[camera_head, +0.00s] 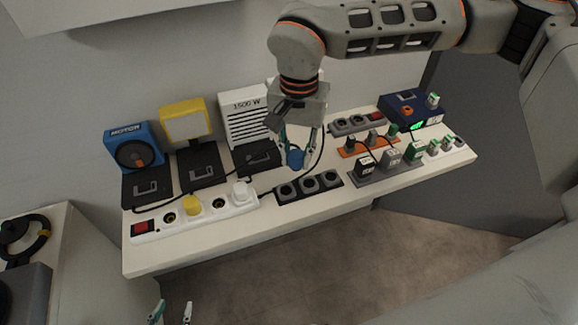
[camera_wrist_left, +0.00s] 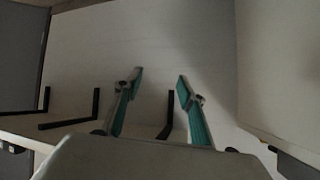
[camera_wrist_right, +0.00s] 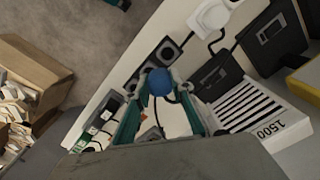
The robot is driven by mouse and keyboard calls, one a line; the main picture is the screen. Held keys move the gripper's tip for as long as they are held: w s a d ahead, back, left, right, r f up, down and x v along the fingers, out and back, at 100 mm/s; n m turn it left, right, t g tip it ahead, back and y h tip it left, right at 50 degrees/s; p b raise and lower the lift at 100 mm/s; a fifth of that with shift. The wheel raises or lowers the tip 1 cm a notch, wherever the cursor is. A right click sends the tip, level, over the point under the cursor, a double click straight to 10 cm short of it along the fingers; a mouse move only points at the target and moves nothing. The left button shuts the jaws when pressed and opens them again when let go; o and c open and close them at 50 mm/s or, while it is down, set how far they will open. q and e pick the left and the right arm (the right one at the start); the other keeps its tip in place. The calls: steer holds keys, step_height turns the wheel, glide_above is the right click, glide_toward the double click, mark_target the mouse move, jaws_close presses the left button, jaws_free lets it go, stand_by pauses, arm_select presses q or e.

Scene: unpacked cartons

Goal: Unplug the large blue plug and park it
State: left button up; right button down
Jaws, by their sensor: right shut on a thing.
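The large blue plug (camera_head: 296,159) is round and hangs in my right gripper (camera_head: 297,143), above the table. My right gripper is shut on it; in the right wrist view the blue plug (camera_wrist_right: 160,82) sits between the fingertips. A dark cable runs from it. The black three-socket block (camera_head: 309,186) lies below and in front, and its three sockets show empty in the head view. My left gripper (camera_head: 170,312) is open and empty, low in front of the table; its spread fingers show in the left wrist view (camera_wrist_left: 158,92).
A white strip (camera_head: 220,207) holds a yellow and a white plug. Black pads (camera_head: 257,158) lie before the motor, lamp and white 1500 W heater (camera_head: 246,110). At right are an orange strip (camera_head: 353,150), several adapters, a dark blue box (camera_head: 408,108) and a rear strip with red switch (camera_head: 355,124).

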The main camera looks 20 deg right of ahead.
steer(key=shift+a+f+m, duration=0.5)
steer(key=shift+a+f, duration=0.15)
steer(key=shift+a+f+m+b, duration=0.25)
steer(key=shift+a+f+b, duration=0.05)
steer(key=shift+f+b, duration=0.3)
steer(key=shift+a+f+m+b, duration=0.25)
steer(key=shift+f+b, duration=0.3)
steer(key=shift+f, duration=0.05)
step_height(320, 180, down, 2)
steer(key=shift+f+b, duration=0.15)
steer(key=shift+b, duration=0.5)
steer(key=shift+f, duration=0.3)
steer(key=shift+f+b, duration=0.25)
steer(key=shift+b, duration=0.05)
arm_select(q)
steer(key=f, duration=0.2)
steer(key=a+f, duration=0.1)
steer(key=shift+w+f, duration=0.25)
steer(key=shift+s+f, duration=0.25)
steer(key=shift+s, duration=0.1)
steer(key=shift+w+r+p, duration=0.35)
steer(key=shift+r+p, duration=0.05)
steer(key=shift+r, duration=0.25)
arm_select(e)
steer(key=shift+r, duration=0.1)
